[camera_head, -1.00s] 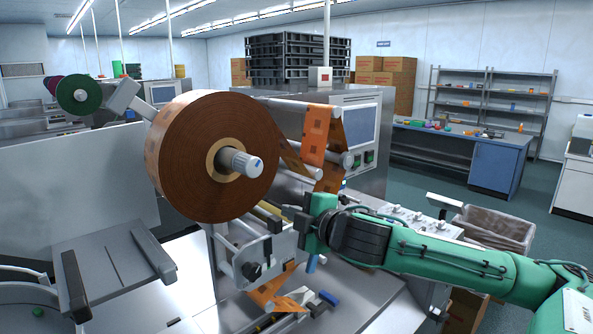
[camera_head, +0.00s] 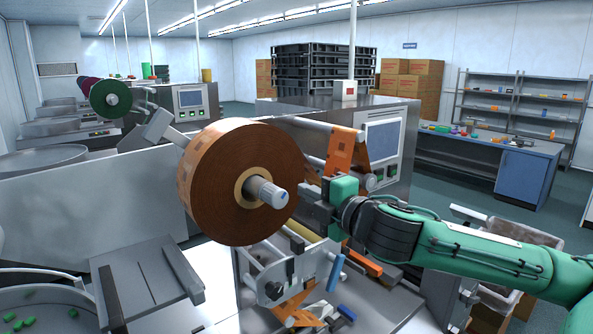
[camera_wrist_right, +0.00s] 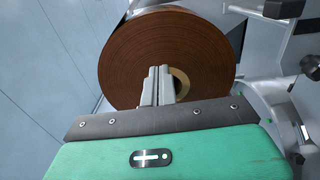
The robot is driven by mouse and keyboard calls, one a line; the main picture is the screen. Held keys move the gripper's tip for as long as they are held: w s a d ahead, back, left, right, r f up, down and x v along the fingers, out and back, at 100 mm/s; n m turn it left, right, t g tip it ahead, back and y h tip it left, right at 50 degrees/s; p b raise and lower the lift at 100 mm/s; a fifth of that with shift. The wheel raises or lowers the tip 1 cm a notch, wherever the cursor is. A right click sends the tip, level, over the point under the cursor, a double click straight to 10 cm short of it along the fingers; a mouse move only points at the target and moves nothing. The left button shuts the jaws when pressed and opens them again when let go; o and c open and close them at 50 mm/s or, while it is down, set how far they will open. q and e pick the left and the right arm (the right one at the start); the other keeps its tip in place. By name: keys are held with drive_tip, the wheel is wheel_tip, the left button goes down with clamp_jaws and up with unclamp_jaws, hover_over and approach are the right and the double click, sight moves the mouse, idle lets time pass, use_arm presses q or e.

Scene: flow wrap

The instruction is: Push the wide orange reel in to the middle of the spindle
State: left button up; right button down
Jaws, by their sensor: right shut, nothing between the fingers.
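The wide orange reel (camera_head: 228,170) sits on the spindle (camera_head: 267,192), whose pale, ridged end sticks out of the core toward me. In the right wrist view the reel's brown face (camera_wrist_right: 125,65) fills the top middle. My right gripper (camera_head: 308,190) is shut and empty, just right of the spindle end in the head view. In the right wrist view its closed fingers (camera_wrist_right: 157,86) point at the reel's face beside the core and cover part of the core. I cannot tell whether they touch it. My left gripper is not in view.
An orange film web (camera_head: 338,150) runs over rollers right of the reel. The machine cabinet with a screen (camera_head: 383,140) stands behind my right arm. A metal tray (camera_head: 150,285) is at lower left, and a blue-topped bench (camera_head: 495,150) stands farther back.

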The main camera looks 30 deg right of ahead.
sight(284, 180)
drive_tip(key=w+p, duration=0.2)
drive_tip(key=w, duration=0.1)
drive_tip(key=shift+w+a+r+p, duration=0.1)
drive_tip(key=shift+w+a+p, duration=0.05)
drive_tip(key=shift+w+p, duration=0.2)
drive_tip(key=shift+w, duration=0.55)
drive_tip(key=shift+w+p, duration=0.6)
drive_tip(key=shift+w, duration=0.25)
drive_tip(key=shift+w+a, duration=0.15)
drive_tip(key=shift+w, duration=0.35)
drive_tip(key=shift+w, duration=0.2)
